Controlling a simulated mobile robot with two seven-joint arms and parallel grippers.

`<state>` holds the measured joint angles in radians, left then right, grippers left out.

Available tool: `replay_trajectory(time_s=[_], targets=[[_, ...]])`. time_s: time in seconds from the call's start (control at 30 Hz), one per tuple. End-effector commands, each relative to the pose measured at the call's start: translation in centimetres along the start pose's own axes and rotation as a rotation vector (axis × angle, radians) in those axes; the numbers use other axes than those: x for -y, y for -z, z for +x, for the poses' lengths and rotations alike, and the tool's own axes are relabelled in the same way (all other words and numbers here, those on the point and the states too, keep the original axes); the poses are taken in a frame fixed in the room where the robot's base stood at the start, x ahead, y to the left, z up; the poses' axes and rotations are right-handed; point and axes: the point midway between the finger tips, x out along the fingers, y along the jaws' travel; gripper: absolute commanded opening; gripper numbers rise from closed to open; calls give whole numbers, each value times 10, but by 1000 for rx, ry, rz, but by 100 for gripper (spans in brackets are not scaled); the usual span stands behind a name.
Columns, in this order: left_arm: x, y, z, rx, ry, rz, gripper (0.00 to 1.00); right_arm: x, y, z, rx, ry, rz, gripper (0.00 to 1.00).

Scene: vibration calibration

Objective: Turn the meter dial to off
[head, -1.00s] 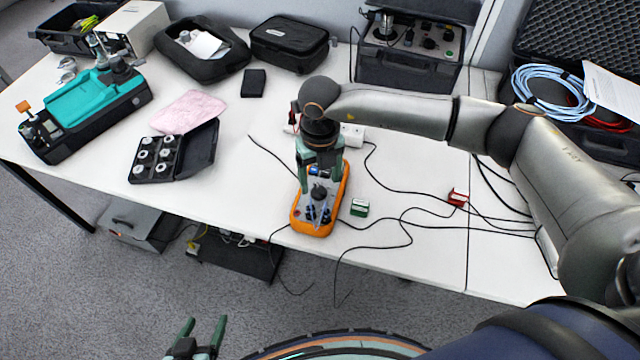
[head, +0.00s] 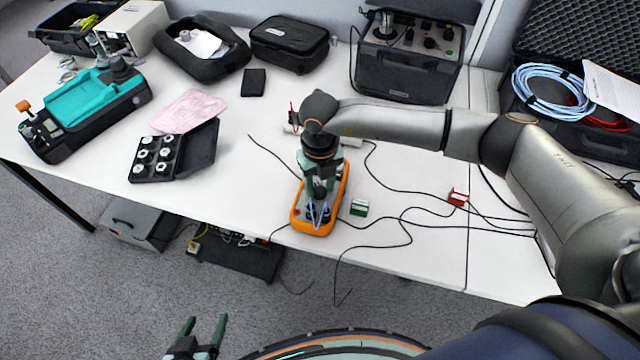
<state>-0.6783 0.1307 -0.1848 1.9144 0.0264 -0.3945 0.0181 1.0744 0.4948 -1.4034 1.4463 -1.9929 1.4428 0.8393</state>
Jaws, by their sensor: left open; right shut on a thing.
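The meter (head: 300,222) is an orange-cased handheld unit lying face up near the front edge of the white table. My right gripper (head: 319,203) points down over the meter's face and is shut on the dial, whose knob and markings are mostly hidden by the fingers. The meter's screen is also covered by the gripper. My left gripper (head: 205,333) is open and empty, low in the picture in front of the table, well away from the meter.
A black case of round parts (head: 152,158), a pink cloth (head: 190,111) and a teal device (head: 95,98) are to the left. A black equipment case (head: 408,75) stands behind.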

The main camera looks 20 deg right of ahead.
Motion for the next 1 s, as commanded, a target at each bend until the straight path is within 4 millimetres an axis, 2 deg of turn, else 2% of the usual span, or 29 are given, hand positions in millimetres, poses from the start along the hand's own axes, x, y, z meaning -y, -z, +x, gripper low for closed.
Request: replay_trajectory(time_s=[0.03, 0.2, 0.27, 0.67, 1.0], targets=[[0, 0, 0, 0, 0, 0, 74, 0, 0, 0, 0, 0, 0, 24], [0, 0, 0, -1, 0, 0, 74, 0, 0, 0, 0, 0, 0, 4], [0, 0, 0, -1, 0, 0, 74, 0, 0, 0, 0, 0, 0, 0], [1, -3, 3, -1, 1, 0, 74, 1, 0, 1, 1, 0, -47, 0], [1, -19, 17, 7, -2, 0, 74, 2, -1, 3, 2, 0, -277, 0]])
